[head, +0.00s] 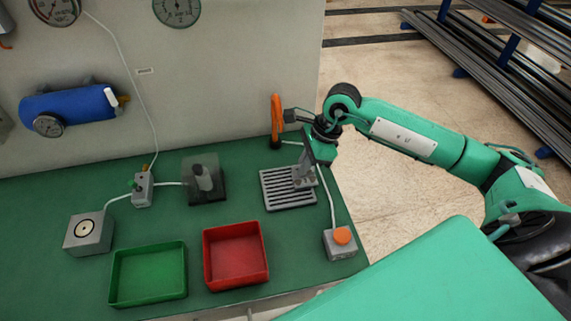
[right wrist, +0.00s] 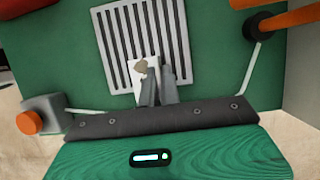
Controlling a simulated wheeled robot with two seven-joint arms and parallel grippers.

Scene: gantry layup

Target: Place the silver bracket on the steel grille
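The steel grille (head: 276,196) is a slotted metal plate lying on the green bench top, and its slots also show in the right wrist view (right wrist: 118,52). My right gripper (head: 301,179) points down over the grille's right part. In the right wrist view, its two fingers (right wrist: 160,80) are close together, shut on the silver bracket (right wrist: 136,72). The bracket is a small pale piece showing mostly on the left of the fingers, over the grille. The fingers partly hide it, and I cannot tell whether it touches the slats. My left gripper is out of view.
A red tray (head: 236,284) and a green tray (head: 148,299) stand in front. A box with an orange button (head: 341,246) is right of the grille. An orange-handled tool (head: 276,112) stands behind it. A clear-covered block (head: 206,195) is to the left.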

